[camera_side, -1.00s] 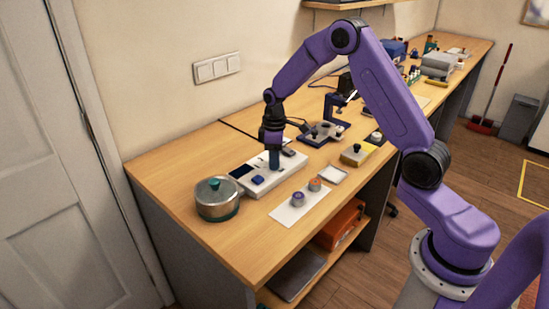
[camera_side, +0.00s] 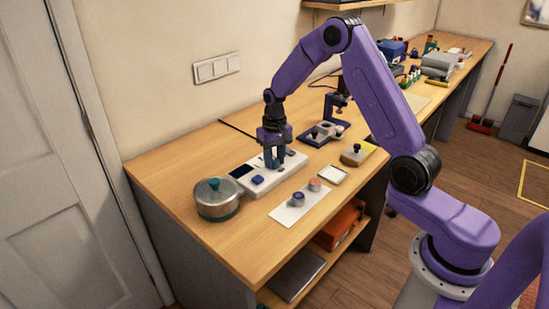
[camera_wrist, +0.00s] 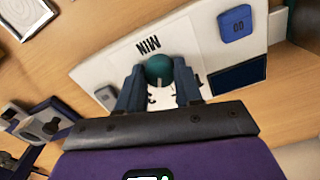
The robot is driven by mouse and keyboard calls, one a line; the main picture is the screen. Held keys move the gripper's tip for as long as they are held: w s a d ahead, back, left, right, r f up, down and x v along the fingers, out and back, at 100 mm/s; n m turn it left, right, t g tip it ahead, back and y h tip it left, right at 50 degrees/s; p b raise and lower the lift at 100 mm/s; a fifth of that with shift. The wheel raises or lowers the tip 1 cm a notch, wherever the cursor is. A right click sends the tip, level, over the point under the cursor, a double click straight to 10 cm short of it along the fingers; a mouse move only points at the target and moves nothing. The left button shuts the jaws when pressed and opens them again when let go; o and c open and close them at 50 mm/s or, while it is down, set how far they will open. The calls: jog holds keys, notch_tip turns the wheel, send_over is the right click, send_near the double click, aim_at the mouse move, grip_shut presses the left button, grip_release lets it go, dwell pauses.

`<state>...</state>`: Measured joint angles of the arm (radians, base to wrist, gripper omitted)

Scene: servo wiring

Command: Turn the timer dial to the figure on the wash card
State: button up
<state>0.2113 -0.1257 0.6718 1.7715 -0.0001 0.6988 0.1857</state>
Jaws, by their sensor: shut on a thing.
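The timer is a white panel (camera_side: 262,183) on the wooden bench, and it also fills the middle of the wrist view (camera_wrist: 205,45). It has a blue button (camera_wrist: 237,23), a dark display (camera_wrist: 238,74) and the letters MIN beside the dial. The round teal dial (camera_wrist: 159,70) stands between my fingers. My gripper (camera_side: 274,164) points down over the panel, shut on the dial; its fingers also show in the wrist view (camera_wrist: 161,86). The dial's scale is mostly hidden by my fingers. No figure is readable on the display. I cannot make out a wash card for certain.
A lidded pot (camera_side: 217,198) stands left of the panel. A white plate with two knobs (camera_side: 288,214) lies in front. The bench's front left is clear.

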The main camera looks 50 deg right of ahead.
aim_at(274, 161)
jog(key=shift+m, duration=1.7)
jog(key=o, duration=1)
jog(key=shift+o, duration=0.2)
notch_tip(274, 161, up, 18)
jog(key=shift+f, duration=0.25)
jog(key=shift+a, duration=0.1)
